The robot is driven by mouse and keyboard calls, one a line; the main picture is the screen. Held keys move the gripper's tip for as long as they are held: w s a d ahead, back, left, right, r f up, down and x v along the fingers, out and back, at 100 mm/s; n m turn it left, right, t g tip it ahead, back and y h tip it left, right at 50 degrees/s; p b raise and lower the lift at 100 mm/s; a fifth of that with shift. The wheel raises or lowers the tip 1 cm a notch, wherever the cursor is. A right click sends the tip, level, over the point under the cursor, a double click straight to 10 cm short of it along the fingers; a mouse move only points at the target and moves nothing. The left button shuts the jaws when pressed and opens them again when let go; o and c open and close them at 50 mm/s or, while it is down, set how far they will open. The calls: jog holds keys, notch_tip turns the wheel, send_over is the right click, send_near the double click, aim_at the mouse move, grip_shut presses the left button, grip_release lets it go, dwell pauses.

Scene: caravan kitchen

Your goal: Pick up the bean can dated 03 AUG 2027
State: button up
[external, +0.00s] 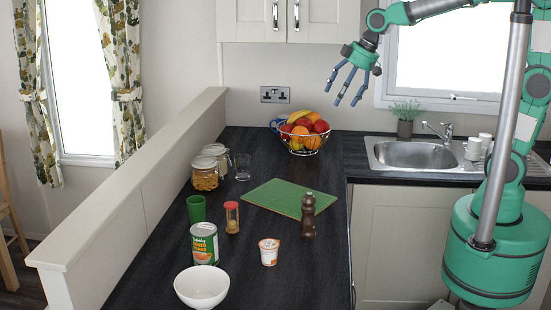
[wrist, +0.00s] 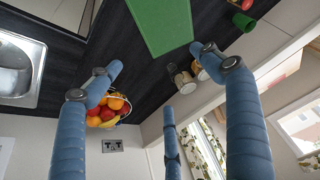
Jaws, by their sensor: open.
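One tin can (external: 204,243) with a green and white label and an orange picture stands upright on the dark worktop, behind a white bowl. Its label print is too small to read, so I cannot tell a date. My gripper (external: 345,88) hangs open and empty, high in front of the window and wall, up and right of the can and well apart from it. In the wrist view my gripper (wrist: 160,76) shows its three blue fingers spread with nothing between them. I cannot make out the can in the wrist view.
Behind are a green board (external: 290,197), glass jars (external: 205,174) and fruit bowl (external: 303,136). A low ledge (external: 140,185) borders the left.

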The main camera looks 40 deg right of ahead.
jog(key=w+a+f+n+p, duration=0.1)
jog(key=w+a+n+p, duration=0.2)
jog(key=a, duration=1)
jog(key=n+g+y+p, duration=0.2)
jog(key=n+g+p, duration=0.1)
jog(key=n+p, duration=0.4)
send_near(205, 228)
jog(key=shift+s+d+r+m+p, duration=0.15)
jog(key=shift+r+m, duration=0.1)
jog(key=shift+r, duration=0.3)
jog(key=shift+d+r+m+p, duration=0.15)
jog(key=shift+r+m, duration=0.1)
jog(key=shift+r, duration=0.35)
jog(key=shift+x, duration=4.3)
jog(key=shift+s+d+f, duration=0.1)
jog(key=shift+f, duration=0.1)
jog(key=shift+p+x, duration=0.35)
jog(key=shift+x, duration=2.15)
